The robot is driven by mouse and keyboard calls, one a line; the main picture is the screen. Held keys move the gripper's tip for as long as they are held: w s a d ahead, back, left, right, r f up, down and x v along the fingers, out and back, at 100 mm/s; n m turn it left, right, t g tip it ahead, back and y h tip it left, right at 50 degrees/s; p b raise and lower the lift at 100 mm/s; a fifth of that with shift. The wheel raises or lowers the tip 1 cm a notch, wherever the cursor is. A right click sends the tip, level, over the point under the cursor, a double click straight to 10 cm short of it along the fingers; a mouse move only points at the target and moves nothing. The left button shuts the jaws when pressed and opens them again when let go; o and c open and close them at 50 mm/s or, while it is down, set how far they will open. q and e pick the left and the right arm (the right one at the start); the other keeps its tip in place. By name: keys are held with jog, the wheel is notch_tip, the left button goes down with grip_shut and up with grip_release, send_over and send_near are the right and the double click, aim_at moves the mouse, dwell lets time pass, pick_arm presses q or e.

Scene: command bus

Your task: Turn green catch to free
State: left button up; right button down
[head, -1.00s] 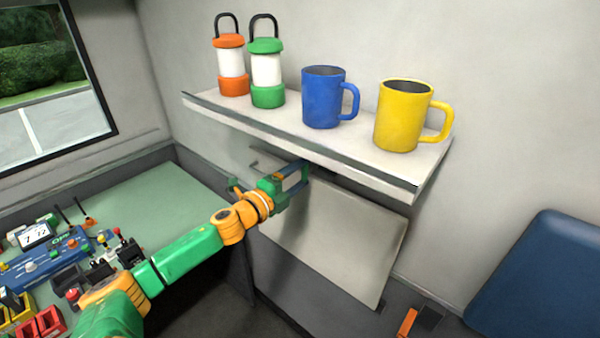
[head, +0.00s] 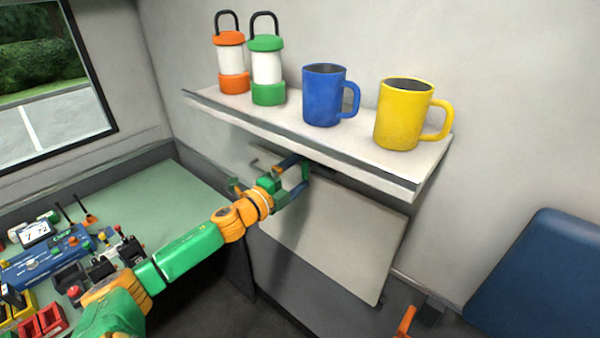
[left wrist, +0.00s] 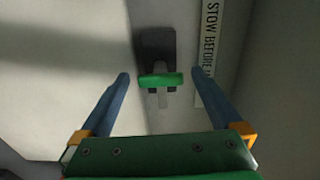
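The green catch (left wrist: 160,80) shows in the left wrist view as a short bar lying crosswise over a grey stem, in front of a dark plate (left wrist: 155,45) on a pale panel. My left gripper (left wrist: 160,75) is open, with one blue finger on each side of the catch and a visible gap to both ends. In the head view my left gripper (head: 298,178) is at the folded panel (head: 335,240) under the shelf. A green piece shows at its fingertips there; I cannot tell whether it is the catch. My right gripper is not in view.
A shelf (head: 300,140) overhangs the gripper, holding an orange lantern (head: 231,62), a green lantern (head: 267,70), a blue mug (head: 323,97) and a yellow mug (head: 402,115). A cluttered desk (head: 150,200) is at left, a blue seat back (head: 535,280) at right. A label strip (left wrist: 209,60) is beside the catch.

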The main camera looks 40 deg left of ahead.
pick_arm(q)
jog(key=shift+s+f, duration=0.15)
jog(key=shift+s, duration=0.15)
jog(key=s+b, duration=0.1)
jog(key=s, duration=0.5)
jog(key=shift+s+a+b, duration=0.25)
jog(key=shift+a+b, duration=0.05)
jog(key=shift+b, duration=0.1)
